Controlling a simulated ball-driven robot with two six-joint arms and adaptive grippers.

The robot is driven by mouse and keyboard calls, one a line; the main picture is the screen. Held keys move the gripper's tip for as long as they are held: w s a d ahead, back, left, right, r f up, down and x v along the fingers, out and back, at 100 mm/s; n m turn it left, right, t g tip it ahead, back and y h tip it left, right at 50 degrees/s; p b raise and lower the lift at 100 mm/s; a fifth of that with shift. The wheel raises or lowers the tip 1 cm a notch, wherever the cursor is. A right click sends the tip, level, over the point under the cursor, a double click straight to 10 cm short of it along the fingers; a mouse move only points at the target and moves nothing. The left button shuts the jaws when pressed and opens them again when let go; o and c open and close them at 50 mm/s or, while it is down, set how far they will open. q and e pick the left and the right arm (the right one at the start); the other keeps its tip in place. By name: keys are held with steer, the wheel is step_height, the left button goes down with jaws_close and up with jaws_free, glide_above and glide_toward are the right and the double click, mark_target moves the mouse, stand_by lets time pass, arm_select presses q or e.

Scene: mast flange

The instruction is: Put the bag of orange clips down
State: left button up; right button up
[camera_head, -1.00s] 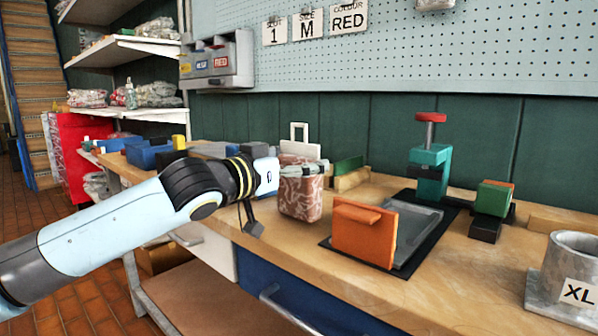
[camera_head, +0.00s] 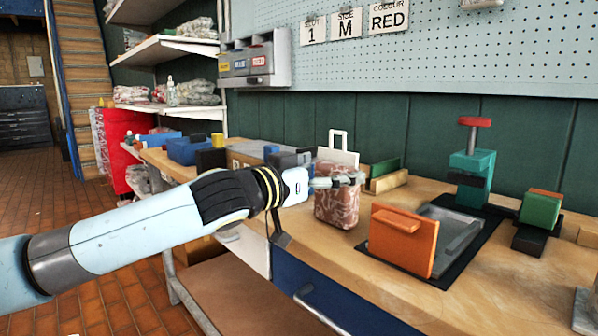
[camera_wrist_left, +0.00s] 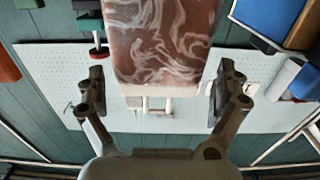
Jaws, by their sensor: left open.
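The bag (camera_head: 337,208) is a reddish-brown, white-swirled upright block shape; I take it for the bag of orange clips, though no clips can be made out. It appears to stand on the wooden bench near its front edge. My left gripper (camera_head: 338,181) is at its upper part, coming from the left. In the left wrist view the bag (camera_wrist_left: 162,40) lies between the two spread fingers of the left gripper (camera_wrist_left: 160,72), with a visible gap on each side. The gripper is open. My right gripper is not in view.
An orange block with a handle (camera_head: 402,240) stands right of the bag, by a grey tray on a black mat (camera_head: 470,245). A white piece with a loop handle (camera_head: 338,153) is behind the bag. Blue bins (camera_head: 188,150) stand at the bench's left. A teal press (camera_head: 470,180) is farther right.

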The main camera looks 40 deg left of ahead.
arm_select(q)
steer(key=s+p, duration=0.4)
steer(key=s, duration=0.6)
steer(key=shift+a, duration=0.3)
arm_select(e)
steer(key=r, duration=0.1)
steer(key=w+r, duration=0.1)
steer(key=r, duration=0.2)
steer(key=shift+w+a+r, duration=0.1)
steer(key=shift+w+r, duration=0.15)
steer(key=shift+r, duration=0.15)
